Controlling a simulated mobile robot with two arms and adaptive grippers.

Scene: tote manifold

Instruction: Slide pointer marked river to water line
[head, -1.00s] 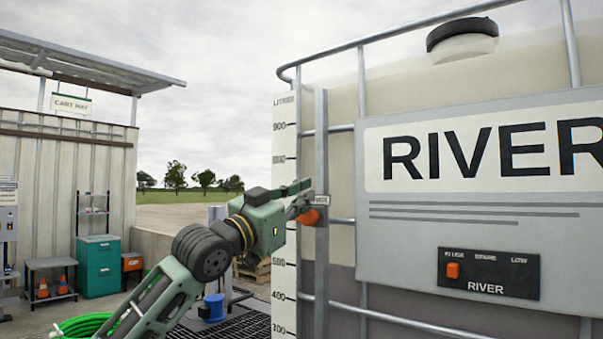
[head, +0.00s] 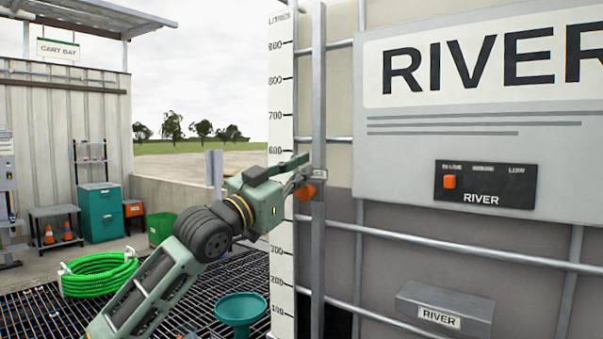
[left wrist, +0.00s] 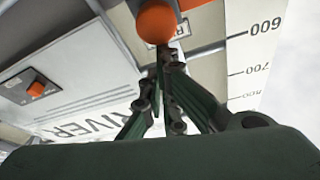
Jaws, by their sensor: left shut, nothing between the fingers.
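The river pointer is a grey slider with a small label plate and an orange tip (head: 306,192) on a vertical metal rail (head: 319,95). In the left wrist view its orange part (left wrist: 155,22) is at the top, partly cut off. The water line (head: 338,187) is where the beige tank wall turns grey. The orange tip appears close to that height, a little below the 500 region of the scale. My left gripper (head: 303,171) is shut and empty, its fingertips against or very near the slider; contact is unclear. My right gripper is out of view.
The white litre scale (head: 281,100) stands left of the rail. Tank cage bars (head: 430,242) and a RIVER switch panel (head: 485,186) are to the right. A green hose coil (head: 98,275) and a teal funnel (head: 241,310) are below left.

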